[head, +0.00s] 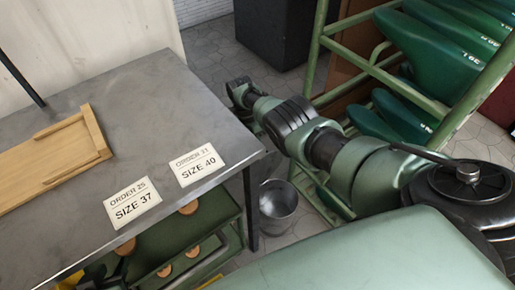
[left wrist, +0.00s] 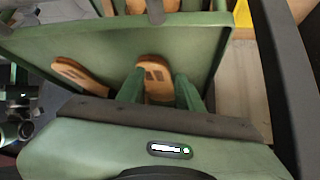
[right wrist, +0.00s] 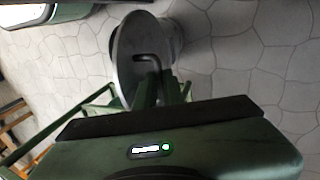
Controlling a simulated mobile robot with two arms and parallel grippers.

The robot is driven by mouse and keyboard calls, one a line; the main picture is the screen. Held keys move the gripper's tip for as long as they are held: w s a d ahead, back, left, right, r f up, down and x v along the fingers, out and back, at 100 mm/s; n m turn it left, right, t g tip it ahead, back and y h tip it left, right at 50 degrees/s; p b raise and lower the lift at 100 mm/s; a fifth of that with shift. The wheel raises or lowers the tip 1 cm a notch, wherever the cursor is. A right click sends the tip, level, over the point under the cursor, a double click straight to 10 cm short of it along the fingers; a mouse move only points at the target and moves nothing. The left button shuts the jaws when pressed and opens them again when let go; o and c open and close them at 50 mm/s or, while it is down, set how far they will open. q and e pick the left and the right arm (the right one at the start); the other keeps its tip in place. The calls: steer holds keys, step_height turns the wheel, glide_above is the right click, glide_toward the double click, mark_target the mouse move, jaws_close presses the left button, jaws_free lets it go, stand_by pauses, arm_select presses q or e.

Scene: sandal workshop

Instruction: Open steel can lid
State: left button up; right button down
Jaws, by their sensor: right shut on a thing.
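The steel can (head: 278,215) stands on the floor by the table's right leg in the head view. Its lid (right wrist: 128,70), a grey disc with a dark bent handle, faces the right wrist camera, with part of the can (right wrist: 174,42) showing behind it. The lid looks tilted away from the can's top, but exact contact cannot be told.
The steel table (head: 120,110) carries a wooden tray (head: 95,135) and two order cards (head: 132,203). Below is a green shelf (left wrist: 90,50) with wooden soles (left wrist: 153,75). A green rack (head: 375,70) with green shoe lasts stands right. Tiled floor (right wrist: 250,50) surrounds the can.

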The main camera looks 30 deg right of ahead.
steer(key=shift+s+a+f, duration=0.15)
steer(key=shift+s+f, duration=0.05)
steer(key=shift+f, duration=0.05)
arm_select(q)
steer(key=shift+f, duration=0.1)
arm_select(e)
steer(key=c, duration=1.5)
jaws_free()
steer(key=shift+w, duration=0.15)
steer(key=shift+r, duration=0.15)
arm_select(q)
steer(key=shift+r, duration=0.2)
arm_select(e)
steer(key=shift+d, duration=0.2)
